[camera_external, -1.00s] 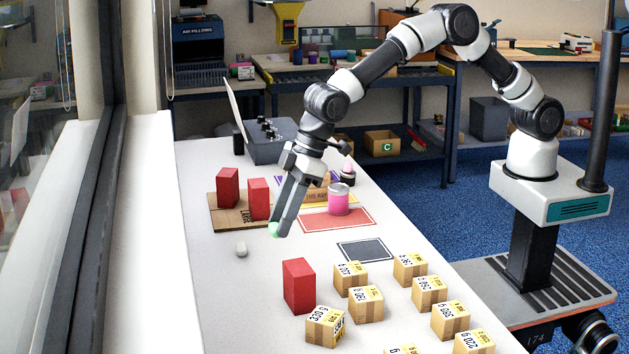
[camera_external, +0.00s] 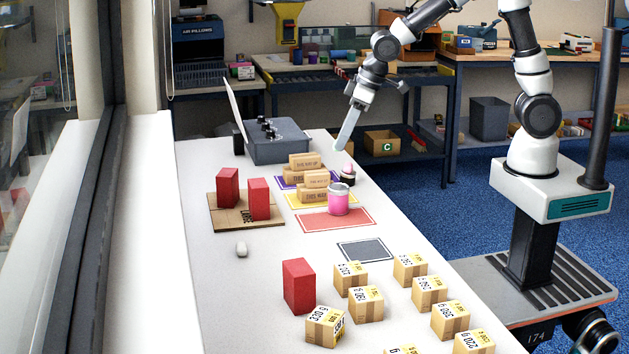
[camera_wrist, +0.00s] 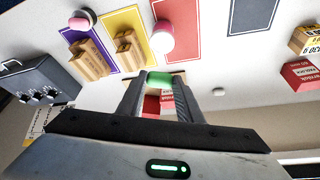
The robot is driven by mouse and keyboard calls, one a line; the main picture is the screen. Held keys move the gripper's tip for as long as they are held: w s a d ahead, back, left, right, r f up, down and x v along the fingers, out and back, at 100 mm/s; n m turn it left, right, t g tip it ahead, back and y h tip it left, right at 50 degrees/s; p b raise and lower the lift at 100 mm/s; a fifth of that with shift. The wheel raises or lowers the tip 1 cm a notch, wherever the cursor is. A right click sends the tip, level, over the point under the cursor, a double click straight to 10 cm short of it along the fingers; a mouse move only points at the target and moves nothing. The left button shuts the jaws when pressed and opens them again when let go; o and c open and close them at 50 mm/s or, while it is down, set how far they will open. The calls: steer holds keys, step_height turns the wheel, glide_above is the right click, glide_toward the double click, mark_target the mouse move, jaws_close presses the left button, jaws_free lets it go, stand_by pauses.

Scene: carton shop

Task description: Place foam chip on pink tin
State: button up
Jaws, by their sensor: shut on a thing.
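My gripper (camera_external: 339,149) is raised above the far right edge of the table, with its fingers slanting down to the left. In the wrist view my gripper (camera_wrist: 160,88) is shut on a small green foam chip (camera_wrist: 160,77) at the fingertips. The pink tin (camera_external: 338,203) stands upright on the red mat, below and nearer than my gripper. Its pale top shows in the wrist view (camera_wrist: 161,41), apart from the chip. The chip is hard to make out in the external view.
A dark tin (camera_external: 348,179) with a pink item on top stands behind the pink tin. Cartons (camera_external: 313,194) stand on the mats to the left. Red blocks (camera_external: 228,188), a small whitish piece (camera_external: 241,249) and several small boxes (camera_external: 366,304) are also on the table.

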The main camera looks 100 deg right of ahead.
step_height(320, 180, down, 10)
steer(key=shift+s+r+b, duration=0.1)
steer(key=shift+r+b, duration=0.05)
steer(key=shift+b, duration=0.4)
steer(key=shift+f, duration=0.25)
steer(key=o, duration=1)
steer(key=shift+r, duration=0.1)
steer(key=shift+s+r, duration=0.1)
steer(key=shift+r, duration=0.5)
steer(key=p+v, duration=0.1)
steer(key=v, duration=1)
steer(key=shift+s, duration=0.1)
